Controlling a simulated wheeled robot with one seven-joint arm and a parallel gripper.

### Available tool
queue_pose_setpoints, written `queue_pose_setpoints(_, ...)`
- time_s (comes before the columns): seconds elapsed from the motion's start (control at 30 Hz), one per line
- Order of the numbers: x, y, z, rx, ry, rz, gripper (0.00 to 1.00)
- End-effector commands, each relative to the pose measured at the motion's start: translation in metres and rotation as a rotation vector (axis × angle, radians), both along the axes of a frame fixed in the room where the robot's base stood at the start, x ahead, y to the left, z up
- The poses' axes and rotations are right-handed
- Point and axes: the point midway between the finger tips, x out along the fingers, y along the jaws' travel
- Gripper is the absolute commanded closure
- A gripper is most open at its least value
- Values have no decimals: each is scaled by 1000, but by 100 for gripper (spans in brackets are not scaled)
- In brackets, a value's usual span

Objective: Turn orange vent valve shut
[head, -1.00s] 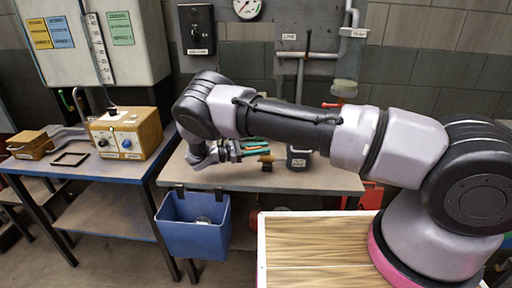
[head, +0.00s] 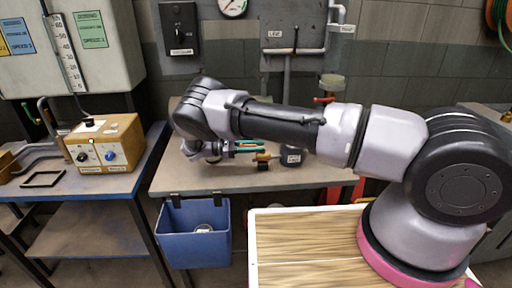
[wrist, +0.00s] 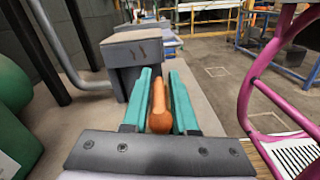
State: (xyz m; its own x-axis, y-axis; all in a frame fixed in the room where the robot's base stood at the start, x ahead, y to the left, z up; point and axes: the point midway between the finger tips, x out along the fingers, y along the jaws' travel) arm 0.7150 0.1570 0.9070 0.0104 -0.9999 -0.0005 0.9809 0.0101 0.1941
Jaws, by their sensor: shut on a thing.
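In the wrist view, the orange vent valve's handle (wrist: 159,105) is a long, rounded orange piece between the two teal fingers of my gripper (wrist: 160,92). The fingers are shut on it, one along each side. In the head view, my gripper (head: 250,146) is over the middle table, its teal fingers pointing right. A small brass-coloured fitting (head: 262,158) shows just below the fingertips.
A dark grey block with a white label (head: 291,156) stands right of the fingers. A red-handled fitting (head: 324,100) is on the pipe behind. A blue bin (head: 195,232) hangs on the table's front. A tan control box (head: 104,145) stands on the left table.

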Motion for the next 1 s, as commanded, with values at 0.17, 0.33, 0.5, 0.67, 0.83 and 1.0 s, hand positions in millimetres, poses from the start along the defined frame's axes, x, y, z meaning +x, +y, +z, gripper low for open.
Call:
queue_pose_setpoints(0.17,1,-1,0,-1,0,2,70)
queue_pose_setpoints(0.33,1,-1,0,-1,0,2,55)
queue_pose_setpoints(0.5,1,0,1,0,0,2,55)
queue_pose_setpoints(0.67,1,0,14,1,-2,2,55)
queue_pose_setpoints(0.83,1,0,46,2,-3,1,55)
queue_pose_setpoints(1.0,1,0,77,1,-2,1,55)
